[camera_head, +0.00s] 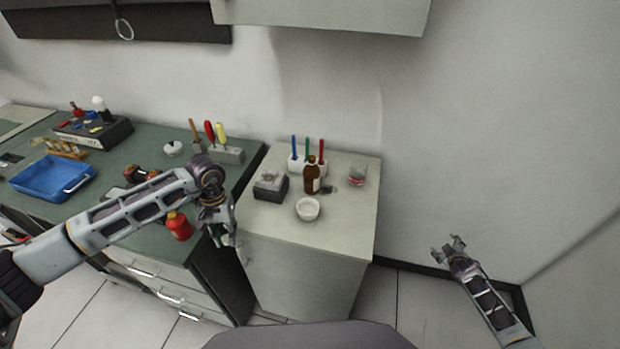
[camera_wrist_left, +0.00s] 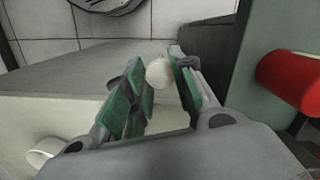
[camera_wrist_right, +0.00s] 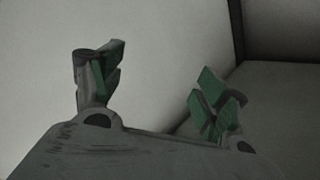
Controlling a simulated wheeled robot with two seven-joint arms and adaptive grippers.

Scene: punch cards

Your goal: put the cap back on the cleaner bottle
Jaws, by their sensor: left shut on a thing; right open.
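My left gripper (camera_head: 222,236) is shut on a small white rounded cap (camera_wrist_left: 159,73). The cap sits between its green-padded fingertips in the left wrist view. The gripper hangs near the front of the gap between the green bench and the pale cabinet. My right gripper (camera_head: 449,247) is open and empty, off to the right by the wall.
The pale cabinet top (camera_head: 352,222) holds a brown bottle (camera_head: 311,180), a white bowl (camera_head: 308,209), a dark box (camera_head: 270,186) and a rack of coloured pens. A blue tray (camera_head: 48,181) and a tool block (camera_head: 226,154) are on the green bench. The cabinet's front right is clear.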

